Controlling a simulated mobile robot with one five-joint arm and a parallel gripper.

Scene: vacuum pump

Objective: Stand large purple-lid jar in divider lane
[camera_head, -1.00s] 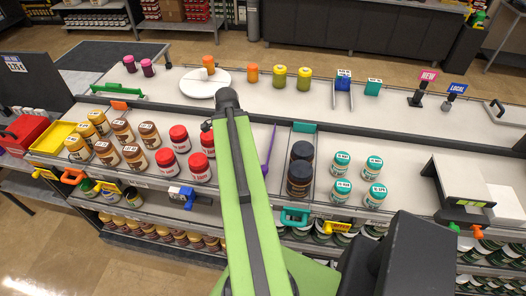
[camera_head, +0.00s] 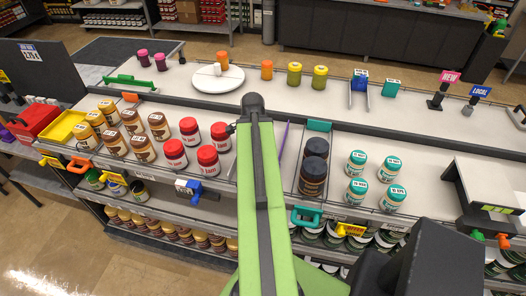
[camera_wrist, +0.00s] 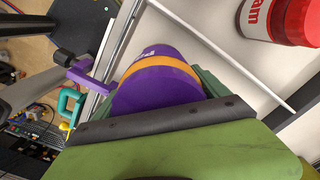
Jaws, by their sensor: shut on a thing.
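In the wrist view my gripper (camera_wrist: 160,92) is shut around the purple-lid jar (camera_wrist: 158,72), which shows a purple end and an orange band. The jar points away from the camera, and its far part is hidden. In the head view my green arm hides the gripper and the jar. A thin purple divider (camera_head: 283,139) lies just right of my arm on the shelf. Beyond it is a strip of bare shelf, then the dark-lidded jars (camera_head: 314,167). In the wrist view a pale divider rod (camera_wrist: 228,58) runs beside the jar, and a purple clip (camera_wrist: 88,76) is at left.
Red-lidded jam jars (camera_head: 208,158) stand left of my arm; one (camera_wrist: 283,18) shows in the wrist view. Teal-lidded jars (camera_head: 357,163) stand further right. A teal clip (camera_head: 306,216) and a yellow tag (camera_head: 351,230) sit on the front edge. A white turntable (camera_head: 218,84) is behind.

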